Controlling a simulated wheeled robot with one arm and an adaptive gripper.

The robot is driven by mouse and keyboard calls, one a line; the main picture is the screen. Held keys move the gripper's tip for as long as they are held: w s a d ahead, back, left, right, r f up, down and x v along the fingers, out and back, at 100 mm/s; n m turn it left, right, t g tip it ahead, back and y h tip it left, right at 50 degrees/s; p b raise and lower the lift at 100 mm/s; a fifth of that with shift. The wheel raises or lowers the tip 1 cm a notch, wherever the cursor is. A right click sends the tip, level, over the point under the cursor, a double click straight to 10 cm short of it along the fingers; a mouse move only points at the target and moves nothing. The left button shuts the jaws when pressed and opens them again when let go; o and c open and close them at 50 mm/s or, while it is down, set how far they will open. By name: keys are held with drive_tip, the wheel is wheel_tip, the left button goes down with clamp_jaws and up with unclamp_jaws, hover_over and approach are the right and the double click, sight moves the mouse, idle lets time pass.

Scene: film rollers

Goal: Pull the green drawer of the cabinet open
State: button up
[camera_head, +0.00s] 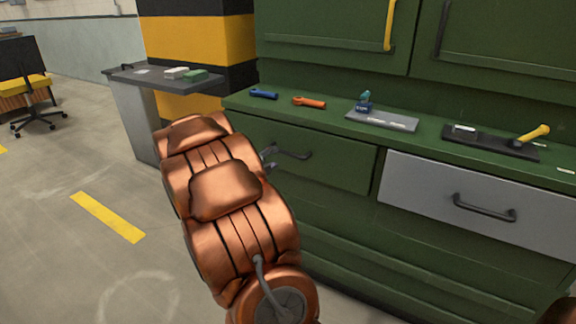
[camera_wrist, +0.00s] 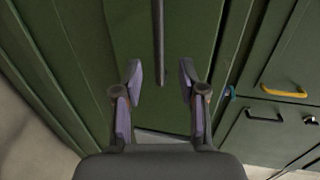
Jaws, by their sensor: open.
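The green drawer (camera_head: 340,168) is at the left of the green cabinet, under the countertop. Its front looks flush with the cabinet. Its dark bar handle (camera_head: 293,154) shows just right of my copper arm. In the wrist view the green drawer front (camera_wrist: 190,25) fills the upper middle, and the handle (camera_wrist: 158,40) runs down from the top edge, ending near fingertip level. My gripper (camera_wrist: 160,72) is open, with one finger on each side of the handle's line and gaps on both sides. In the head view my arm hides most of the gripper.
A grey drawer (camera_head: 475,205) is to the right. The countertop holds a blue tool (camera_head: 264,94), an orange tool (camera_head: 309,102), a grey tray (camera_head: 382,121) and a black tray (camera_head: 490,143). A grey side table (camera_head: 135,77) stands at left.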

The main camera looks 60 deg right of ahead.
sight(287, 154)
drive_tip(key=shift+g, duration=0.4)
drive_tip(key=shift+s+b+x, duration=0.15)
drive_tip(key=shift+b+x, duration=0.05)
drive_tip(key=shift+x, duration=1.2)
drive_tip(key=shift+s+b+x, duration=0.15)
drive_tip(key=shift+x, duration=1.3)
drive_tip(key=shift+s+b+x, duration=0.15)
drive_tip(key=shift+b+x, duration=0.05)
drive_tip(key=shift+x, duration=1.2)
drive_tip(key=shift+f, duration=0.1)
clamp_jaws()
